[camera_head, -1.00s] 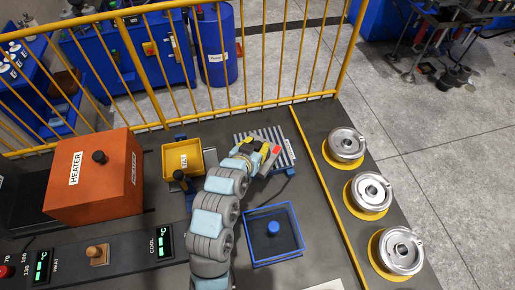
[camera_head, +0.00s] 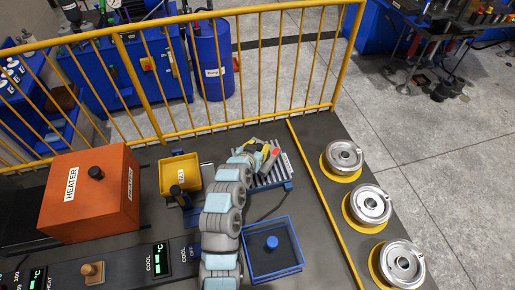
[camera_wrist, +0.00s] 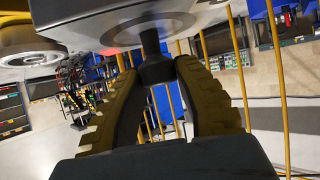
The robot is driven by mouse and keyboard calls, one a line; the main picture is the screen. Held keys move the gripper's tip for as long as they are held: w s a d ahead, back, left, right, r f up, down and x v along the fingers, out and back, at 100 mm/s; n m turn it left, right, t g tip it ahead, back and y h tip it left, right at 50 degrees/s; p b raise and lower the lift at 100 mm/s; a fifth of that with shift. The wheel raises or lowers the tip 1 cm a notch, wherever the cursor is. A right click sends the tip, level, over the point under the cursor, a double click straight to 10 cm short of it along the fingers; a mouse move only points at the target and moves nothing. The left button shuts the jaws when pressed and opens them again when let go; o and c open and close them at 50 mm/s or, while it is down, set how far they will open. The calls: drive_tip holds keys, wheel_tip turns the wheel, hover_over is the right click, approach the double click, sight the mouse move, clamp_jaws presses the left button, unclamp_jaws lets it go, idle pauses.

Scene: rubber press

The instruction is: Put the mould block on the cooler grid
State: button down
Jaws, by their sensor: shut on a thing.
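The cooler grid (camera_head: 285,170), a striped grey rack with a blue edge, lies in the head view near the back fence. My gripper (camera_head: 266,154), yellow and black, is over its far left part and covers some of it. In the wrist view my gripper (camera_wrist: 158,72) has its fingers closed around a black knob (camera_wrist: 154,62). The knob joins the grey mould block (camera_wrist: 130,22), which fills the top of that view. In the head view I cannot make out the block clearly. Whether it touches the grid is not clear.
A yellow bin (camera_head: 180,173) stands left of the grid, and an orange heater (camera_head: 92,198) further left. A blue-framed tray (camera_head: 272,262) lies in front. Several round metal pots (camera_head: 345,156) stand right of the yellow line. The yellow fence (camera_head: 230,122) runs behind.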

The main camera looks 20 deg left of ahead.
drive_tip(key=shift+w+a+f, duration=0.2)
drive_tip(key=shift+w+f, duration=0.75)
drive_tip(key=shift+f, duration=1.55)
drive_tip(key=c, duration=0.9)
unclamp_jaws()
drive_tip(key=shift+f+b, duration=0.15)
drive_tip(key=shift+b, duration=0.15)
drive_tip(key=shift+p+v, duration=0.4)
drive_tip(key=shift+v, duration=5.65)
